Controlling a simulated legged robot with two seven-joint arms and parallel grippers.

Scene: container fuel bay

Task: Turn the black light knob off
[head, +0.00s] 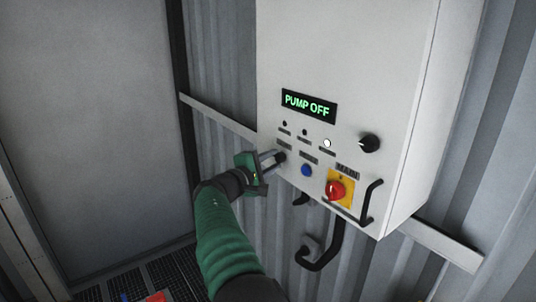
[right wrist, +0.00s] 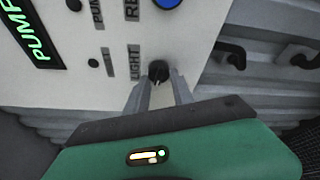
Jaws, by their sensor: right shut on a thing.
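The black light knob (right wrist: 158,71) shows in the right wrist view beside a label reading "LIGHT". In the head view the knob (head: 280,157) is at the left edge of the white control box (head: 345,60). My right gripper (head: 275,158) reaches it from the left, and its fingers are shut on the knob. In the right wrist view the gripper (right wrist: 160,88) has one finger on each side of the knob. The fingers hide part of it, and I cannot tell its setting. My left gripper is not in view.
The box has a green "PUMP OFF" display (head: 308,105), a blue button (head: 306,170), a red main switch (head: 336,190) on a yellow plate, another black knob (head: 369,143) and a lit white lamp (head: 326,143). A black handle (head: 371,202) sticks out at the lower right.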

